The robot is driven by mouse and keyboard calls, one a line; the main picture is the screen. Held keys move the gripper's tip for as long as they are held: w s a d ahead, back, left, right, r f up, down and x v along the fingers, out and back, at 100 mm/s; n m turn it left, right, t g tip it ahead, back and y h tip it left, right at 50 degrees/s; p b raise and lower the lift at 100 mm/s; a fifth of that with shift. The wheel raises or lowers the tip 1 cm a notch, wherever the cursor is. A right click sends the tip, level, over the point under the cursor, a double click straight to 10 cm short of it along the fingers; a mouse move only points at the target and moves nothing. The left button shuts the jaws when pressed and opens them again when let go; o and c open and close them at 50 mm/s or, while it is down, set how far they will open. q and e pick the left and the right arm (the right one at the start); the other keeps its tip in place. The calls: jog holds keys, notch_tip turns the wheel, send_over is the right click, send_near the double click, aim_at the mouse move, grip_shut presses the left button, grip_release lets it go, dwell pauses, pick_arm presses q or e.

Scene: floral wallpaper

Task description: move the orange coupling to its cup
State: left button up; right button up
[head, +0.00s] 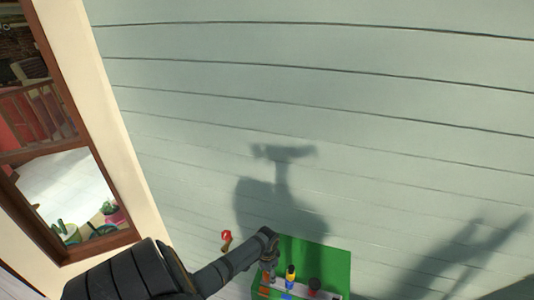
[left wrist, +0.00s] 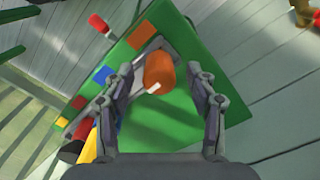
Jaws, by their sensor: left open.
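The orange coupling (left wrist: 159,72) is a short rounded cylinder over the green board (left wrist: 180,120) in the left wrist view. My left gripper (head: 268,272) is open, with one finger on each side of the coupling and a gap visible on both sides. I cannot tell how high the coupling is relative to the fingertips. In the head view the gripper is at the left part of the green board (head: 325,262), and the coupling cannot be made out there. No cup can be clearly told. My right gripper is not in view.
An orange square (left wrist: 142,33), a blue square (left wrist: 102,74) and a red square (left wrist: 80,102) line the board's edge. A yellow-and-black item (head: 290,275) and a dark round-topped item (head: 314,284) stand right of the gripper. A red-ended item (head: 226,236) is at left.

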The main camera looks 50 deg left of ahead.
pick_arm(q)
notch_tip(320, 180, up, 11)
dwell(0.8)
jog(key=shift+d, duration=0.15)
